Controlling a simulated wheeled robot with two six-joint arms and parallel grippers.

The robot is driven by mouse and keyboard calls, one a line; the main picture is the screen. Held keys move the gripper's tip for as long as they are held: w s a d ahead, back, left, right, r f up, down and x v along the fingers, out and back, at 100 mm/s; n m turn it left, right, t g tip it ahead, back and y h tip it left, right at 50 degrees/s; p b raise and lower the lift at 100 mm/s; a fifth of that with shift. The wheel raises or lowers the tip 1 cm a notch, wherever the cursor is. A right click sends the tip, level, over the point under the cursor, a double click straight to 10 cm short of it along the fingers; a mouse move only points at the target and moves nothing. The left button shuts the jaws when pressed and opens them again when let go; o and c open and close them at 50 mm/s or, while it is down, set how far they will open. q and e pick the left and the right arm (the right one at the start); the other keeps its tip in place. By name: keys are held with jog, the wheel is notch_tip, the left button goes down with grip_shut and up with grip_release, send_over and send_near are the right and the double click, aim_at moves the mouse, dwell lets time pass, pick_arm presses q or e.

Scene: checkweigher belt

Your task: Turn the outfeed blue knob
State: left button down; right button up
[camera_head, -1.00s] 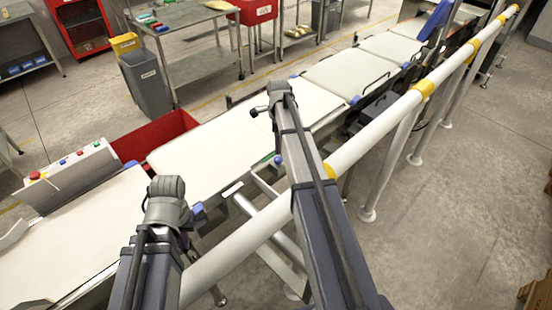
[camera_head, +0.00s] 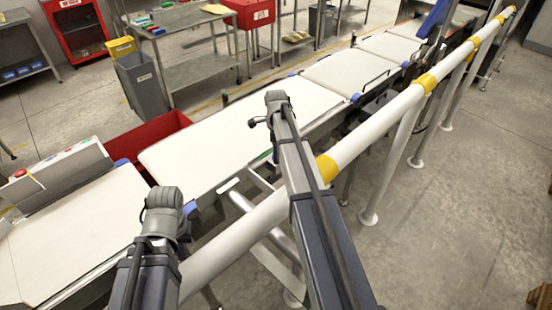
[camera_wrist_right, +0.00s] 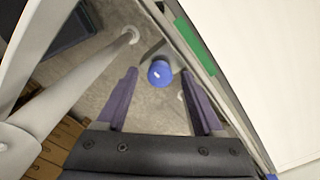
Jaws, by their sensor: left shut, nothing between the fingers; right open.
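The round blue knob (camera_wrist_right: 160,73) is in the right wrist view, below the belt's side edge. It lies between the two fingers of my right gripper (camera_wrist_right: 159,76), which is open. The fingers show on either side of the knob; I cannot tell how far short of it they are. In the head view my right wrist (camera_head: 277,105) is over the belt side, and the arm hides the knob and the fingers. My left gripper (camera_head: 163,206) is at lower left in the head view, shut and empty, its fingertips mostly hidden.
A long white rail (camera_head: 370,130) with yellow bands runs diagonally beside the white conveyor belts (camera_head: 225,130). A control box (camera_head: 65,175) with coloured buttons stands at left. A red bin (camera_head: 150,138) is behind the belt. A green strip (camera_wrist_right: 195,45) lies along the belt edge.

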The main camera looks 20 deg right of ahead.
jog(key=shift+f, duration=0.15)
grip_shut()
dwell(0.5)
